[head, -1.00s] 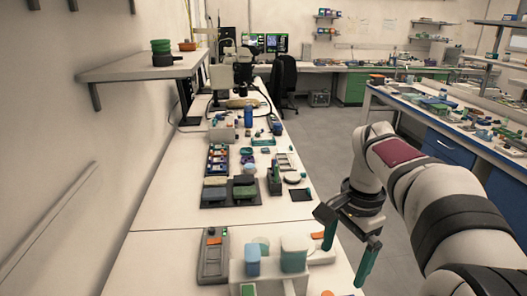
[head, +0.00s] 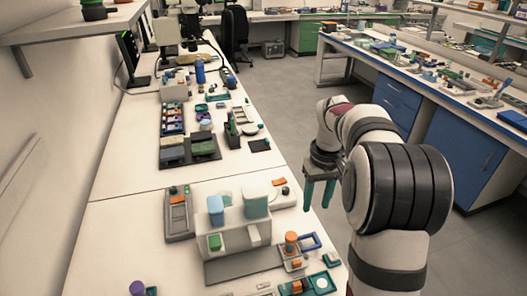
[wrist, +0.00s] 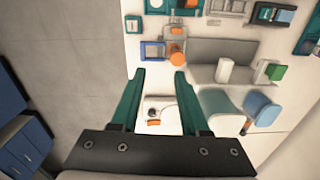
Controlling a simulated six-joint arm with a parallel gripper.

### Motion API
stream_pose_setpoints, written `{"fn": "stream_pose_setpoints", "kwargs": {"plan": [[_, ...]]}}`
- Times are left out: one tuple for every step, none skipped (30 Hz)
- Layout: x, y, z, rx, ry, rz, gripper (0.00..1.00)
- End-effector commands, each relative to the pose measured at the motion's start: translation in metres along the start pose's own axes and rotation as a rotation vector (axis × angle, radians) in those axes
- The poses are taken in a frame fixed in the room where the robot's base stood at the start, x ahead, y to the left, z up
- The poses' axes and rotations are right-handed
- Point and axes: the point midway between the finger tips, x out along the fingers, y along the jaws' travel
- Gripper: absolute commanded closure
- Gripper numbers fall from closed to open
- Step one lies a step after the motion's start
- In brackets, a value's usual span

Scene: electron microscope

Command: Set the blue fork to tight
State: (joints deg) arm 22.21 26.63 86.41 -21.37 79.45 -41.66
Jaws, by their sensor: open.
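A blue open-sided frame (head: 311,241), the most fork-like blue part in view, lies beside an orange-topped knob (head: 291,240) on the bench. In the wrist view, the blue frame (wrist: 153,50) is left of the orange knob (wrist: 176,56). A white device (head: 232,235) behind them bears a blue paddle (head: 215,207) and a teal one (head: 256,202). I cannot tell for certain which part is the blue fork, nor its setting. My gripper (head: 319,192) points down near the bench's right edge, green fingers apart and empty. The wrist view shows the open fingertips (wrist: 160,74) below the frame, not touching it.
A grey box with an orange top (head: 179,213) stands left of the device. A teal-framed part (head: 321,281) lies near the front edge. Dark trays (head: 190,150) and small parts fill the bench further back. The floor (head: 283,110) right of the bench is open.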

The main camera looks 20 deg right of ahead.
Motion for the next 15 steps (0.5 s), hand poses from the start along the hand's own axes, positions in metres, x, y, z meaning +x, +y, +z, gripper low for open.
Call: {"fn": "stream_pose_setpoints", "kwargs": {"plan": [[0.012, 0.018, -0.012, -0.021, -0.005, 0.007, 0.55], [0.017, 0.026, -0.017, -0.035, -0.004, 0.011, 0.55], [0.021, 0.034, -0.021, -0.049, -0.004, 0.016, 0.55], [0.024, 0.037, -0.023, -0.056, -0.005, 0.017, 0.55], [0.027, 0.04, -0.025, -0.061, -0.004, 0.019, 0.55], [0.032, 0.041, -0.025, -0.064, -0.005, 0.02, 0.55], [0.036, 0.041, -0.025, -0.065, -0.006, 0.019, 0.55], [0.042, 0.041, -0.025, -0.065, -0.007, 0.02, 0.55], [0.051, 0.04, -0.024, -0.064, -0.007, 0.019, 0.55], [0.06, 0.04, -0.024, -0.065, -0.007, 0.019, 0.55], [0.069, 0.04, -0.024, -0.065, -0.008, 0.019, 0.55], [0.082, 0.04, -0.024, -0.063, -0.008, 0.018, 0.55], [0.091, 0.04, -0.024, -0.064, -0.008, 0.018, 0.55], [0.101, 0.041, -0.024, -0.064, -0.008, 0.019, 0.55], [0.113, 0.04, -0.023, -0.063, -0.009, 0.018, 0.55]]}}
